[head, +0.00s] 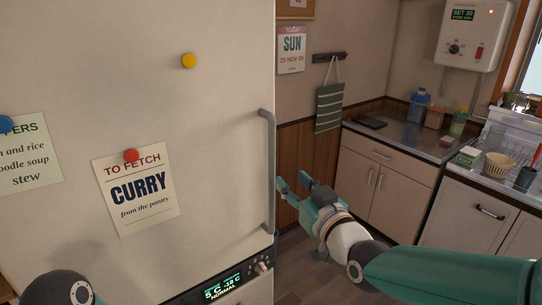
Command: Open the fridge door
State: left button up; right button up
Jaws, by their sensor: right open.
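The fridge door (225,115) is large and cream-coloured, fills the left half of the head view, and looks shut. Its grey vertical handle (266,170) runs along the door's right edge. My right gripper (290,181) is open and empty, just right of the handle's lower half, with its fingers pointing left toward it. I see no contact with the handle. Part of my left arm shows at the bottom left; the left gripper is out of view.
Notes, including a curry note (138,190), are held by magnets on the door. A display panel (222,287) sits below. A counter (400,132) with cabinets, bottles and a dish rack (512,140) stands at the right. A striped towel (329,107) hangs on the wall behind.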

aim_at(273, 162)
jog(key=p+x, duration=0.3)
jog(key=x, duration=0.8)
jog(key=shift+f+p, duration=0.1)
jog(key=shift+p, duration=0.2)
grip_shut()
jog(key=shift+s, duration=0.1)
